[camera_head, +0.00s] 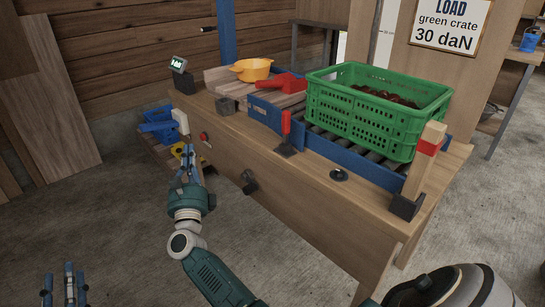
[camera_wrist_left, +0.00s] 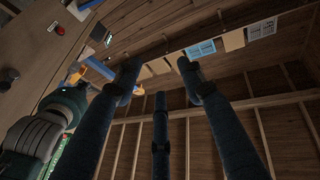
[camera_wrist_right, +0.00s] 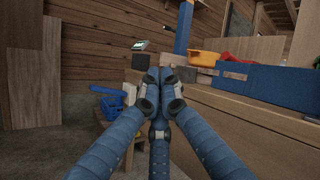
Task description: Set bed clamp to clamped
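No part is labelled as the bed clamp, so I cannot tell for certain which it is. A red-handled lever (camera_head: 286,123) stands upright on a dark base at the front edge of the roller bed. A wooden post with a red band (camera_head: 425,160) stands in a black foot at the bed's right end. My right gripper (camera_head: 187,158) is in front of the bench's left end, apart from both; its fingertips meet with nothing seen between them in the right wrist view (camera_wrist_right: 165,76). My left gripper (camera_head: 65,270) is low at bottom left, its fingers spread and empty in the left wrist view (camera_wrist_left: 160,75).
A green crate (camera_head: 360,125) of chestnuts sits on the bed. A yellow bowl (camera_head: 252,70), a red scoop (camera_head: 283,84) and a small display (camera_head: 179,64) are on the bench. A black knob (camera_head: 250,182) is on its front. A blue crate (camera_head: 158,125) is left. The front floor is clear.

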